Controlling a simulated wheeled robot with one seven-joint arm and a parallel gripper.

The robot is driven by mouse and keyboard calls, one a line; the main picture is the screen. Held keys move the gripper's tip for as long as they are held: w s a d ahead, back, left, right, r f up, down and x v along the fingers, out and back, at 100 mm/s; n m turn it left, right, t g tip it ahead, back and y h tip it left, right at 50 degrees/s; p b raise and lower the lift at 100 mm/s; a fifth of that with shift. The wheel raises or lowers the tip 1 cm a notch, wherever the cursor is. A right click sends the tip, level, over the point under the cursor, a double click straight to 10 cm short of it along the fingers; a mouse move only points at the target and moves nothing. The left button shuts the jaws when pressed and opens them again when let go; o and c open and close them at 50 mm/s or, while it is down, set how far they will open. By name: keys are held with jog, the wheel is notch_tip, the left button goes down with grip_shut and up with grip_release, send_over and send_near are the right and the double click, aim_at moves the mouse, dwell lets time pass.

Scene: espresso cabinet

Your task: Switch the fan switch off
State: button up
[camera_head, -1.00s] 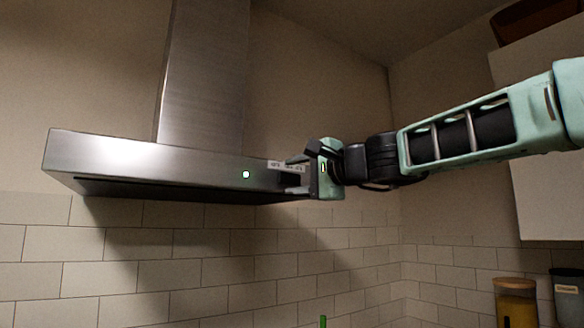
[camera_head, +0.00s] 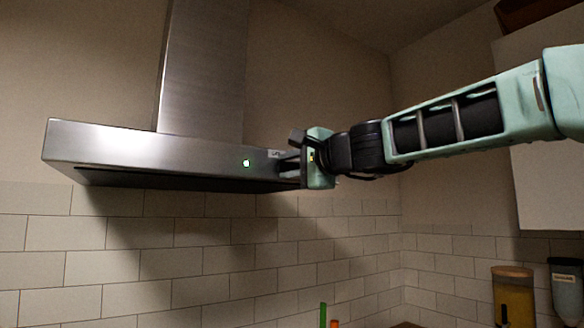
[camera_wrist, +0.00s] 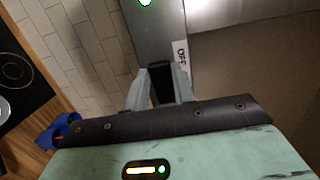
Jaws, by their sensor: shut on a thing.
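The range hood (camera_head: 150,150) is a steel box with a flat front face on the wall. A lit green light (camera_head: 246,163) is on that face. It also shows at the top of the wrist view (camera_wrist: 145,2). My gripper (camera_head: 282,163) is at the right part of the hood's front. In the wrist view, its two fingers (camera_wrist: 162,76) are on either side of the dark fan switch (camera_wrist: 160,88), shut on it. A white label reading OFF (camera_wrist: 181,54) is beside the fingertips. In the head view, my gripper hides the switch and most of the label.
A white wall cabinet (camera_head: 548,185) is at the right, behind my arm. Jars (camera_head: 514,300) stand at the lower right. The wrist view shows a black cooktop (camera_wrist: 18,75) and a blue object (camera_wrist: 60,130) below. The space under the hood is clear.

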jog(key=m+t+h, duration=0.1)
jog(key=m+h+p, duration=0.1)
jog(key=shift+a+t+h, duration=0.3)
jog(key=shift+a+t, duration=0.1)
jog(key=shift+a+m+t+h+p, duration=0.1)
jog(key=shift+m+t+h+p, duration=0.25)
jog(key=shift+h+p, duration=0.2)
jog(key=shift+f, duration=0.1)
jog(key=o, duration=1)
jog(key=b+v, duration=0.1)
jog(key=v, duration=1.6)
jog(key=shift+s+d+b, duration=0.15)
jog(key=shift+d+b, duration=0.1)
jog(key=shift+b, duration=0.05)
